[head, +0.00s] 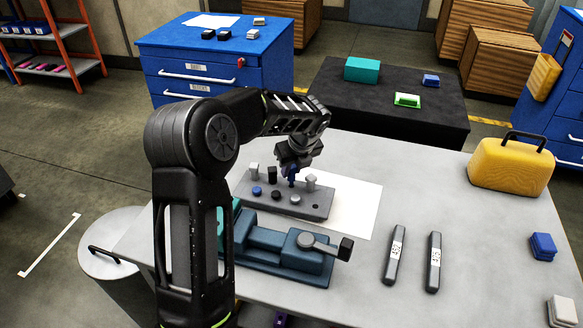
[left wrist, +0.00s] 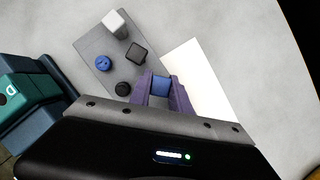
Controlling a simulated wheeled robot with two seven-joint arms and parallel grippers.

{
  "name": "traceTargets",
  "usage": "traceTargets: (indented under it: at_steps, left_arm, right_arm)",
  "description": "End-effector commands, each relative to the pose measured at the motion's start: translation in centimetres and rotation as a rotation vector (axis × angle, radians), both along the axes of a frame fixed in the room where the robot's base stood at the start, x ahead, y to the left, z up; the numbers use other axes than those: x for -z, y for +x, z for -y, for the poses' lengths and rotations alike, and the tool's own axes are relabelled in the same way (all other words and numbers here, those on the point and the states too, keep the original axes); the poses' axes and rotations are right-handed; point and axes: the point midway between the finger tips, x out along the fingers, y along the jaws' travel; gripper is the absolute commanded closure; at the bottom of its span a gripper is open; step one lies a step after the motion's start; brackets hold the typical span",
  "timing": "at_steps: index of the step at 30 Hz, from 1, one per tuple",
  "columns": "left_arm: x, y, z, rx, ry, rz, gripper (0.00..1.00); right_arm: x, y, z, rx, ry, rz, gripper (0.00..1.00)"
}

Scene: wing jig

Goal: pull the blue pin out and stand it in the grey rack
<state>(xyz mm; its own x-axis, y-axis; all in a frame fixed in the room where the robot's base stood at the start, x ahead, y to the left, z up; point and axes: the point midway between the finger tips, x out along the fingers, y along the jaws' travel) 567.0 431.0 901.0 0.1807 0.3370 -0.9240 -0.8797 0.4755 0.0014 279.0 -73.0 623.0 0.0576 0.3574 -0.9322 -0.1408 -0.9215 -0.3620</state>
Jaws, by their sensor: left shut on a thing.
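My left gripper (head: 292,168) is over the grey rack (head: 238,200) and points down. It is shut on a blue pin (head: 292,178). In the left wrist view the blue pin (left wrist: 160,86) shows between the purple fingers of the gripper (left wrist: 162,90). The pin's lower end is hard to see, so I cannot tell whether it is clear of the rack. The rack holds several other pins: a light grey one (head: 254,170), a black one (head: 272,174) and a low round blue one (head: 257,191). An empty-looking dark hole (head: 315,207) shows at its right end. My right gripper is out of view.
A blue-teal vise (head: 265,262) lies just in front of the rack. A white sheet (head: 355,200) lies to the right. Two dark grey bars (head: 395,255) and a yellow case (head: 508,165) are farther right. The table between them is clear.

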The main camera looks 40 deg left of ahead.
Motion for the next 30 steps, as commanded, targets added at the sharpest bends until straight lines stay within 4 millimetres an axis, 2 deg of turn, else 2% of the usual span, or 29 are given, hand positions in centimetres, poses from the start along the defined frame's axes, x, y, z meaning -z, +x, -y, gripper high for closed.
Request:
traceTargets:
  at_steps: [15,26,27,30]
  left_arm:
    - [2.3,0.0,0.0,0.001,0.001,-0.001,1.00]
    - [2.5,0.0,0.0,0.000,0.000,0.000,1.00]
    - [2.5,0.0,0.0,0.000,0.000,0.000,0.75]
    - [2.5,0.0,0.0,0.000,0.000,0.000,0.67]
  right_arm:
    - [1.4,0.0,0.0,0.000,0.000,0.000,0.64]
    - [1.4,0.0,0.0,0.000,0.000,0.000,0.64]
    - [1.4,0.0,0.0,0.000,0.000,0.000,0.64]
    - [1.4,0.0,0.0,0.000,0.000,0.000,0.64]
